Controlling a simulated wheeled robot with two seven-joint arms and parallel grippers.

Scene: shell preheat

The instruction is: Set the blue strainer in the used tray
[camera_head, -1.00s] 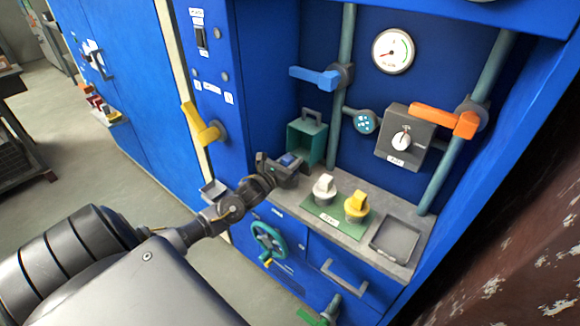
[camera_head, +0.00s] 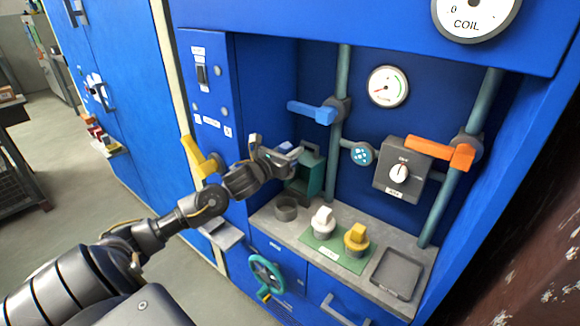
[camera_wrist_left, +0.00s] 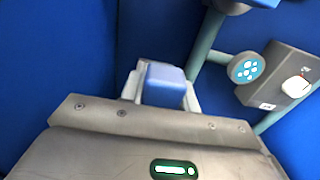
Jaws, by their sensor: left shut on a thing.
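My left gripper (camera_head: 284,157) is shut on the blue strainer (camera_wrist_left: 165,85), whose blue top shows between the fingers in the left wrist view. In the head view, the gripper holds it raised above the counter, in front of the teal box; most of the strainer is hidden there. A shallow dark grey tray (camera_head: 414,262) lies empty at the right end of the counter; I see no readable label on it. My right gripper is not in view.
A round grey holder (camera_head: 286,208) stands on the counter, below my gripper. White (camera_head: 322,220) and yellow (camera_head: 356,238) strainer-like pieces stand on a green mat between it and the tray. The teal box (camera_head: 315,175), blue lever (camera_head: 314,111) and orange lever (camera_head: 440,151) are behind.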

